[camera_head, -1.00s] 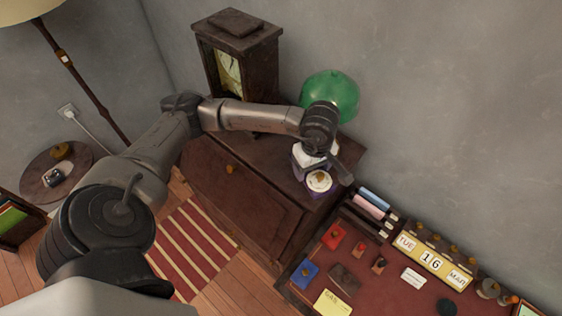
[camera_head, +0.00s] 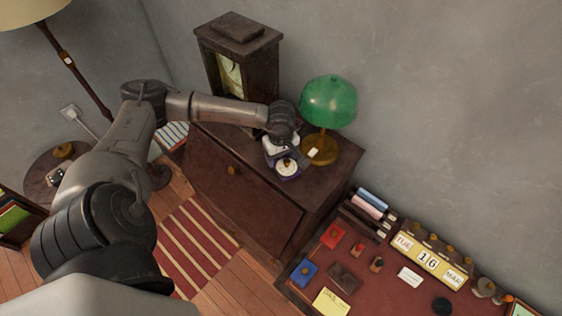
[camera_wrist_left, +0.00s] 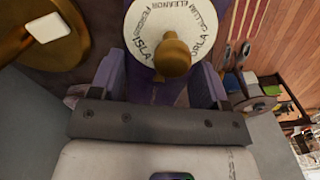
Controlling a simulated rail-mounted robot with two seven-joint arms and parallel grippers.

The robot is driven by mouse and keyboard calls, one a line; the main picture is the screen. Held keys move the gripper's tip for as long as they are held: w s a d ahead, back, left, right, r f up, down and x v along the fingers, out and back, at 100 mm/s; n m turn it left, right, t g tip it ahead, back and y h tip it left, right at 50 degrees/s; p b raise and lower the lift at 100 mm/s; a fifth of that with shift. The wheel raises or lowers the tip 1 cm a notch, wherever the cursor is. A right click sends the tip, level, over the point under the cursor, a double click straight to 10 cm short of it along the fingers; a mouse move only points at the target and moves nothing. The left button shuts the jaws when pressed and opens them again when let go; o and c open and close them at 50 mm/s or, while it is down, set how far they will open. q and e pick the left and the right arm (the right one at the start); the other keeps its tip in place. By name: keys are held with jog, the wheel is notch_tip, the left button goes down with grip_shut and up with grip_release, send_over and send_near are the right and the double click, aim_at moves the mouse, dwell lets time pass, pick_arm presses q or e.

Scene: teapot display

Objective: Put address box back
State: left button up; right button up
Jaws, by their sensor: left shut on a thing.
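The address box (camera_head: 287,169) is purple with a round white dial and a brass knob. My left gripper (camera_head: 282,157) is shut on it, over the dark cabinet top (camera_head: 318,182), left of the green lamp. I cannot tell whether the box touches the wood. In the left wrist view the dial (camera_wrist_left: 145,22) shows names around its rim, and the purple body lies between the fingers of my left gripper (camera_wrist_left: 157,85). Much of the box is hidden behind the gripper and dial. My right gripper is not in view.
The green lamp (camera_head: 328,100) stands close right of the box; its brass base shows in the left wrist view (camera_wrist_left: 40,30). A dark clock case (camera_head: 240,55) stands behind left. The desk (camera_head: 395,265) at lower right holds a calendar and small items.

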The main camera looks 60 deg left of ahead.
aim_at(281, 158)
pick_arm(q)
notch_tip(281, 158, down, 4)
jog(key=shift+r+p, duration=0.15)
jog(key=shift+p, duration=0.25)
jog(key=o, duration=1)
jog(key=shift+o, duration=0.2)
